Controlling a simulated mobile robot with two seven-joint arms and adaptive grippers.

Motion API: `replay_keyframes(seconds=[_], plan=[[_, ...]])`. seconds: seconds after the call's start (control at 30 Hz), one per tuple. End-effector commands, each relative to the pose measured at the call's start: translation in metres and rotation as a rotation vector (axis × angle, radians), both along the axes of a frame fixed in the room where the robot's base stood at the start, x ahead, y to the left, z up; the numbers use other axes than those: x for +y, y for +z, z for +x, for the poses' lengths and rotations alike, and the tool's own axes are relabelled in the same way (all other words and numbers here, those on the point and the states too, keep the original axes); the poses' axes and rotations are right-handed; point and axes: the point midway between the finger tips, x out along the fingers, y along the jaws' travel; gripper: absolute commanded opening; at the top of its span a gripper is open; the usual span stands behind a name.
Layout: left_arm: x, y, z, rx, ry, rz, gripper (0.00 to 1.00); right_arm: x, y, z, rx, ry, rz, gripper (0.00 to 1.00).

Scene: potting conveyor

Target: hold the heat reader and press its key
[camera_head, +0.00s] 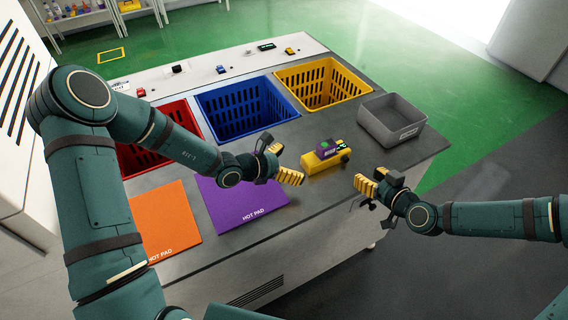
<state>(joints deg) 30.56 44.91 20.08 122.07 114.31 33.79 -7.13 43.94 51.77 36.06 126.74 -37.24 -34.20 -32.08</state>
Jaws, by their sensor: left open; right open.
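The heat reader (322,160) is a yellow device with a purple part on top that bears a small green spot. It lies on the grey counter, right of centre. My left gripper (284,164) is open and empty, just left of the reader and apart from it. My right gripper (362,191) is open and empty, in front and to the right of the reader, also apart from it. I cannot make out for certain which part of the reader is its key.
Red (140,158), blue (272,118) and yellow (362,88) baskets stand in a row behind. A grey bin (412,136) stands at the right. An orange hot pad (163,220) and a purple hot pad (245,208) lie at the front left. Small items line the back ledge (215,62).

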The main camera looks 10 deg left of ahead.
Motion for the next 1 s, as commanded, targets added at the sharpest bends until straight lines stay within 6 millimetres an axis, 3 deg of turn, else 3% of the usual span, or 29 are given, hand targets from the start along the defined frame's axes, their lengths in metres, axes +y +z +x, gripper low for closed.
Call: replay_keyframes(seconds=[0.4, 0.87, 1.0], plan=[[-0.045, -0.024, 0.038, 0.000, -0.001, 0.000, 0.94, 0.000, 0.000, 0.000, 0.001, 0.000, 0.000, 0.46], [-0.052, -0.028, 0.045, -0.001, 0.000, 0.001, 0.94, 0.000, 0.000, 0.000, 0.001, 0.000, 0.000, 0.46], [-0.052, -0.028, 0.045, -0.001, 0.000, 0.001, 0.50, 0.000, 0.000, 0.000, 0.001, 0.000, 0.000, 0.46]])
